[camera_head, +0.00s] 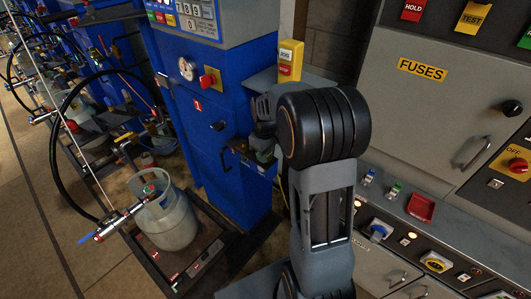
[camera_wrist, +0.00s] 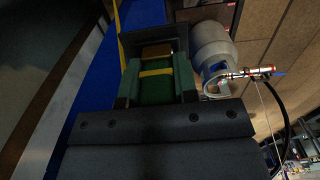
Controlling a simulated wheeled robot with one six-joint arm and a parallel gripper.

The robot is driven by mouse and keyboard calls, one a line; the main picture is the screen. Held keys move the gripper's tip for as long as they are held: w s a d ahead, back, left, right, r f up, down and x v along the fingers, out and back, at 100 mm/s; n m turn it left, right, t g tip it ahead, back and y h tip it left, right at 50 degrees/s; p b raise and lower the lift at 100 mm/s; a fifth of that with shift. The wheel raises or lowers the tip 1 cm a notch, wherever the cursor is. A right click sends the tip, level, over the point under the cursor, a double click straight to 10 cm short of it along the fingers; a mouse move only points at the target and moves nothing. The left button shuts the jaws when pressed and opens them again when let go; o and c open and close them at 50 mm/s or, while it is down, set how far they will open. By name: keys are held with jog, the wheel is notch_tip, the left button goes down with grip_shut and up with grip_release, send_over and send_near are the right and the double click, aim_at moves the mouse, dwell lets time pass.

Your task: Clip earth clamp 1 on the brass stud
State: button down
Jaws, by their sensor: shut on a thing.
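In the wrist view my gripper (camera_wrist: 157,76) is shut on a green block-shaped thing with a yellow band, which I take to be earth clamp 1 (camera_wrist: 153,90). A brown, brass-coloured piece (camera_wrist: 157,49) shows just beyond it, inside a dark surround. I cannot tell whether it is the brass stud or part of the clamp, nor whether they touch. In the head view my gripper (camera_head: 263,146) is beside the blue scale column, mostly hidden by my arm. A little green shows at its end.
A grey gas cylinder (camera_head: 166,216) stands on the scale platform (camera_head: 205,262), left of my gripper. The blue column (camera_head: 205,110) carries a red button and number plate. A grey FUSES cabinet (camera_head: 425,100) and control desk stand right. Bare floor (camera_head: 50,220) lies far left.

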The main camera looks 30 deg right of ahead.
jog(key=shift+r, duration=0.15)
jog(key=shift+r+p, duration=2.3)
jog(key=shift+r, duration=0.6)
